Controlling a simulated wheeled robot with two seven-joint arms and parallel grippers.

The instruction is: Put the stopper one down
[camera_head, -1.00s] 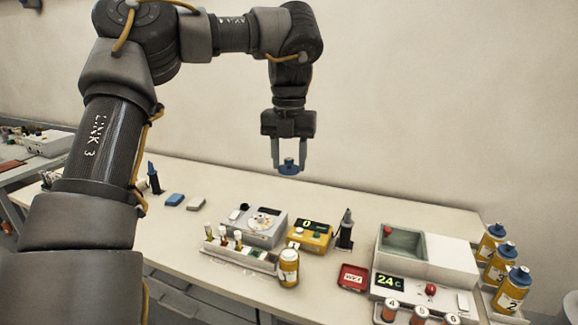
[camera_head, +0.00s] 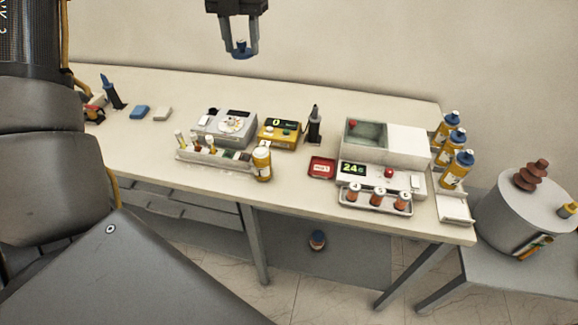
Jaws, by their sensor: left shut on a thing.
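The stopper hangs between the two fingertips, clear of everything else. A yellow bottle with a white label (camera_head: 261,165) stands upright on the table below it. My right gripper is not in view.
The table (camera_head: 290,185) holds a tube rack (camera_head: 210,155), a grey instrument (camera_head: 222,127), a yellow meter (camera_head: 280,133), a red tray (camera_head: 321,167) and a white bath unit (camera_head: 405,143). Blue-capped bottles (camera_head: 447,125) stand at its right end. Bare tabletop lies at front left.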

